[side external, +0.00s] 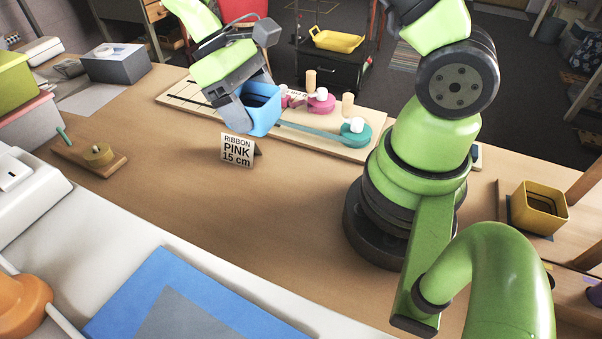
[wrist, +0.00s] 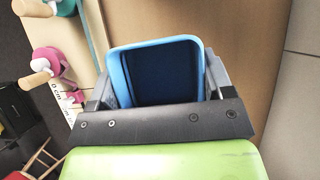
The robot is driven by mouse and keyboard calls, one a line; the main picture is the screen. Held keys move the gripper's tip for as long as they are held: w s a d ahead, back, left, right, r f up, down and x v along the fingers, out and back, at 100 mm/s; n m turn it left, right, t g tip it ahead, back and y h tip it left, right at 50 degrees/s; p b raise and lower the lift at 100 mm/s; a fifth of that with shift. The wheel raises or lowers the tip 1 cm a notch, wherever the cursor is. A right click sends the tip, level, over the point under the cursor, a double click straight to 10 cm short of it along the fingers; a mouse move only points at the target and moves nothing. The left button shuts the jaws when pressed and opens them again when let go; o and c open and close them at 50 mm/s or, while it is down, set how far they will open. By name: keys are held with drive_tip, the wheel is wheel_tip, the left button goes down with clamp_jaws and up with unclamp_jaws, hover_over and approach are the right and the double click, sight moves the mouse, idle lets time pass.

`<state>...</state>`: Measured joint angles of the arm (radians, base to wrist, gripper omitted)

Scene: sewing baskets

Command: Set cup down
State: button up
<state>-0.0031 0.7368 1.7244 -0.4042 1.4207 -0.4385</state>
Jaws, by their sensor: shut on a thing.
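A blue cup (side external: 263,112) with a dark inside is held up at the near edge of the ribbon board, in the side external view. My gripper (side external: 246,118) is shut on it, one finger on its left side in that view. The blue cup (wrist: 155,62) also shows in the wrist view, between the two fingers of my gripper (wrist: 158,85). Its underside is hidden, and I cannot tell whether it touches the surface below.
A card (side external: 238,150) reading "RIBBON PINK 15 cm" stands just below the cup. The board (side external: 335,146) carries pink and teal spools (side external: 355,134) and wooden pegs. A yellow square container (side external: 538,208) is far right. The middle of the wooden table (side external: 270,215) is clear.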

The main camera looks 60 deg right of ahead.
drive_tip(key=s+a+f, duration=0.3)
drive_tip(key=a+f, duration=0.1)
drive_tip(key=a, duration=0.1)
hover_over(274, 207)
drive_tip(key=w, duration=0.2)
wheel_tip(274, 207, down, 4)
drive_tip(key=shift+s, duration=0.1)
drive_tip(key=shift+f, duration=2.5)
drive_tip(key=o, duration=1)
drive_tip(key=shift+f, duration=0.1)
drive_tip(key=shift+c, duration=0.2)
